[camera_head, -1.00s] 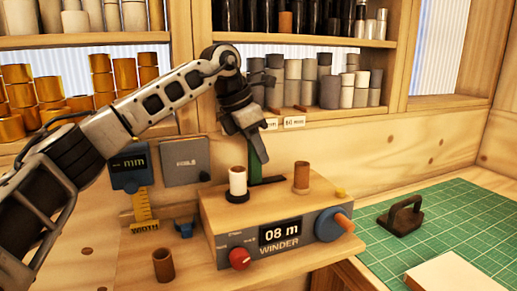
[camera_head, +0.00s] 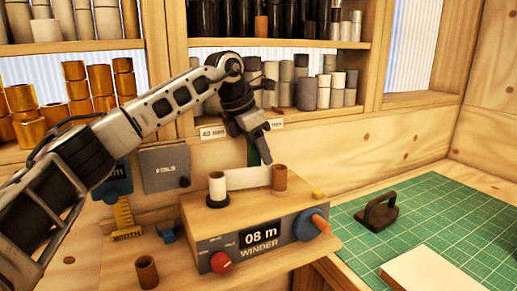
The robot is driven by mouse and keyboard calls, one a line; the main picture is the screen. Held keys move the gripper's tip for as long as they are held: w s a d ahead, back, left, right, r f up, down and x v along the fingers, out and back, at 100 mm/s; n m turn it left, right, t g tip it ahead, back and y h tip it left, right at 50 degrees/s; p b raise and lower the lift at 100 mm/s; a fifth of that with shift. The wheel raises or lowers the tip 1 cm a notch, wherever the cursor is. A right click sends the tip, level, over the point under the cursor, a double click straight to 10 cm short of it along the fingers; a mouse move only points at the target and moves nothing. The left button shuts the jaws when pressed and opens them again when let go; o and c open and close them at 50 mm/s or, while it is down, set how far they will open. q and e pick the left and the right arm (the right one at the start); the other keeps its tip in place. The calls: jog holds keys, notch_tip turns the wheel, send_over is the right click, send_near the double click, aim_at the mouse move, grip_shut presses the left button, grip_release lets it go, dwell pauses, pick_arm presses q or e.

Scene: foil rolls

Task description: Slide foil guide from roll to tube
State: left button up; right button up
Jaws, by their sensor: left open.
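The winder (camera_head: 255,238) is a grey and wood box reading "08 m". A white roll (camera_head: 217,187) stands on its left spindle and a brown tube (camera_head: 280,179) stands upright on its right. A pale strip of foil (camera_head: 248,178) spans from the roll to the tube. My left gripper (camera_head: 263,158) points down just behind the strip, close to the tube's left side; its jaws are open. A green piece (camera_head: 252,152) shows beside the fingers, partly hidden; I cannot tell if it is the foil guide. My right gripper is out of view.
A loose brown tube (camera_head: 147,271) stands at the front left. A width gauge (camera_head: 123,216) is left of the winder. A green cutting mat (camera_head: 440,215) with a dark handled tool (camera_head: 381,212) lies at right. Shelves of rolls (camera_head: 320,88) stand behind.

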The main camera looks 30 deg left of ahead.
pick_arm(q)
jog(key=v, duration=1.6)
jog(key=shift+b, duration=0.3)
jog(key=shift+d, duration=0.1)
